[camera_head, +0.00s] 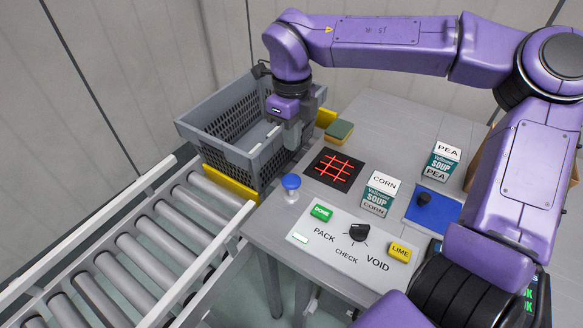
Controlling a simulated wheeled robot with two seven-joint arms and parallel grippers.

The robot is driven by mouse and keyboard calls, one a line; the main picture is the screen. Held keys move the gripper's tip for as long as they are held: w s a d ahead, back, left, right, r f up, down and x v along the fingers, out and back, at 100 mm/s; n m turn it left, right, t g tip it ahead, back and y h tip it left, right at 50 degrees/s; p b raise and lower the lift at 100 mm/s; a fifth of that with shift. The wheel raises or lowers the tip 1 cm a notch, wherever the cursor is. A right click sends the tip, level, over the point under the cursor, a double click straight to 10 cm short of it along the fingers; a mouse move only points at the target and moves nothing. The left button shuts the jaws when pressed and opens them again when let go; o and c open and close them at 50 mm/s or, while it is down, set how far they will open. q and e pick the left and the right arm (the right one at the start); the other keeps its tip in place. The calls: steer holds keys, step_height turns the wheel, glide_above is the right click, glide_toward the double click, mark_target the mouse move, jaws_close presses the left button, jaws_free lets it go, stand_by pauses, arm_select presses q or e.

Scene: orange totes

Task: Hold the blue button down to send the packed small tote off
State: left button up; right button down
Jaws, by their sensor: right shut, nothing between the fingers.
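A blue button (291,181) with a domed cap stands on a pale base at the table's left edge. My right gripper (292,146) points down above and behind it, apart from the button, by the tote's right side. Its fingers are shut with nothing between them. The small tote (198,137) is a grey slatted crate at the far end of the roller conveyor. Its inside shows only in part, and the gripper hides some of its right side. My left gripper is not in view.
The roller conveyor (150,235) runs along the left. The grey table (385,120) holds a black pad with red lines (334,169), a corn soup box (379,194), a pea soup box (441,162), a blue mat (446,215), a sponge (339,130) and a dial panel (322,244).

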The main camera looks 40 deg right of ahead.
mark_target(292, 179)
step_height(292, 179, down, 10)
steer(key=shift+s+r+p, duration=0.1)
steer(key=shift+p, duration=0.35)
